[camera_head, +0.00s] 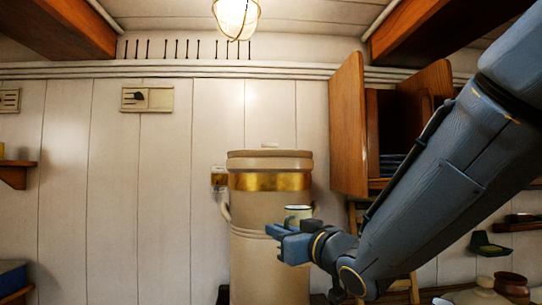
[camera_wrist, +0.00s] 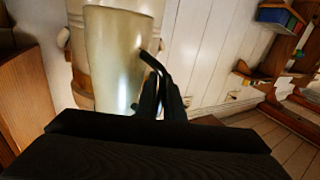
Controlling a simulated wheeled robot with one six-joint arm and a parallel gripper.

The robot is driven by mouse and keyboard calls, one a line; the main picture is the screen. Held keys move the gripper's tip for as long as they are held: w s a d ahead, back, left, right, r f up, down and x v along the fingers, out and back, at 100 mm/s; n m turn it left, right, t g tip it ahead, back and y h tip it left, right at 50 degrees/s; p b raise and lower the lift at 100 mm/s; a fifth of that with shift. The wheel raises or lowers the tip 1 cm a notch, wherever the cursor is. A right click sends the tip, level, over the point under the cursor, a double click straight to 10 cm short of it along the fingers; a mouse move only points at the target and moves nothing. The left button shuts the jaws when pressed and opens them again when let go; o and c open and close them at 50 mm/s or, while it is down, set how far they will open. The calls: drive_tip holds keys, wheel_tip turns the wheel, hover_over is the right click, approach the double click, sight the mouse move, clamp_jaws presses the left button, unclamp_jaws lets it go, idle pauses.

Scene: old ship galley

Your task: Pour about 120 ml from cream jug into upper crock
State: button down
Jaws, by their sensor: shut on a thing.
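A tall tan crock (camera_head: 270,208) with a gold band and a wide top rim stands behind the jug, against the wall. The jug is below the crock's rim and in front of its right side. The inside of the crock and the liquid in the jug are hidden.
An open wooden cupboard (camera_head: 347,125) hangs at the right of the crock. A caged lamp (camera_head: 237,17) hangs above it. A brown pot (camera_head: 512,287) stands low at the right. A wooden shelf (camera_head: 17,174) is at the left.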

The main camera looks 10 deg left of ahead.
drive_tip(key=a+r+n+g+y, duration=0.1)
drive_tip(key=a+r+g, duration=0.1)
drive_tip(key=a+r, duration=0.4)
drive_tip(key=s+a+r+n+g+y, duration=0.1)
drive_tip(key=a+r, duration=0.5)
drive_tip(key=r, duration=0.8)
drive_tip(key=s+a+r+n+g+y, duration=0.1)
drive_tip(key=a+r+n+g+y, duration=0.1)
drive_tip(key=a+r, duration=0.4)
wheel_tip(320, 180, up, 5)
drive_tip(key=shift+r+n+g+y, duration=0.1)
drive_tip(key=shift+n+g+y, duration=0.3)
drive_tip(key=shift+n+g, duration=0.2)
drive_tip(key=shift+s, duration=0.1)
